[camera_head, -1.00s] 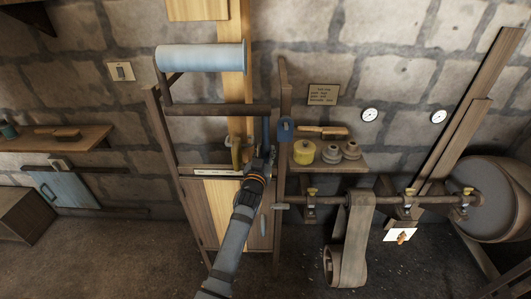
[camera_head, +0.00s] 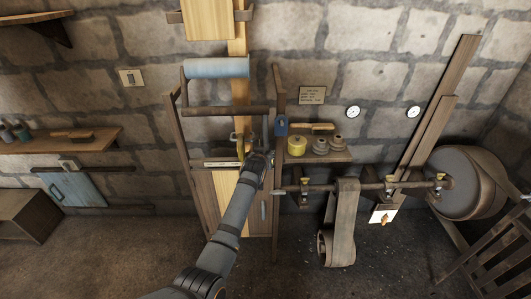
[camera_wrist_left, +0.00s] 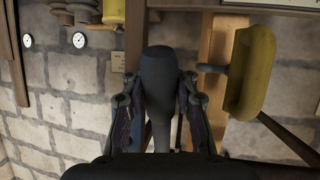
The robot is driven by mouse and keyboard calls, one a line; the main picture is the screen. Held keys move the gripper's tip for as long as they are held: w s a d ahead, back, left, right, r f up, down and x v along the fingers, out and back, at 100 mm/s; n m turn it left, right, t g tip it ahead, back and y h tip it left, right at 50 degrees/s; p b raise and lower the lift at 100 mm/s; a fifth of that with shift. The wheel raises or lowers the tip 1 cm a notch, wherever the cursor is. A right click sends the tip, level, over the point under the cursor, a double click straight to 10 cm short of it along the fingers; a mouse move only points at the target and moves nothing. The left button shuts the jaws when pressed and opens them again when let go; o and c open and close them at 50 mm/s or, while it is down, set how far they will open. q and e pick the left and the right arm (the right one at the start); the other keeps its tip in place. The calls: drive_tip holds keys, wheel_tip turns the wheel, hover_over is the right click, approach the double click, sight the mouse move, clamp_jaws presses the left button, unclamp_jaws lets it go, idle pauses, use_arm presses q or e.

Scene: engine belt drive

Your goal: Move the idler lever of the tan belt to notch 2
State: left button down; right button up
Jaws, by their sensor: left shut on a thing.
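The tan belt (camera_head: 237,40) runs as a pale upright strip through the wooden frame. A yellow roller (camera_head: 240,144) sits against it just left of my left gripper (camera_head: 264,157), and it shows large at the right of the left wrist view (camera_wrist_left: 250,75). My left gripper is shut on a dark blue-grey lever handle, whose rounded end rises between the fingers in the wrist view (camera_wrist_left: 158,72). A pale label strip (camera_head: 219,163) lies on the crossbar to the left; I cannot read notch marks. My right gripper is not in view.
A blue roller (camera_head: 217,67) crosses the frame above. A small shelf (camera_head: 325,157) with a yellow pot stands close to the right. A shaft (camera_head: 370,186) carries a hanging brown belt (camera_head: 344,220) and leads to a large drum (camera_head: 456,184). The floor in front is clear.

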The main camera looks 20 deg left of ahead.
use_arm(q)
drive_tip(key=shift+w+r, duration=0.1)
drive_tip(key=c, duration=1.5)
unclamp_jaws()
drive_tip(key=shift+c, duration=0.2)
drive_tip(key=shift+o, duration=1.2)
drive_tip(key=shift+a+r, duration=0.1)
drive_tip(key=shift+s, duration=0.55)
drive_tip(key=v, duration=0.7)
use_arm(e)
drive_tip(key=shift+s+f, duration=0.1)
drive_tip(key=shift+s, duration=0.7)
use_arm(q)
drive_tip(key=shift+w+r, duration=0.1)
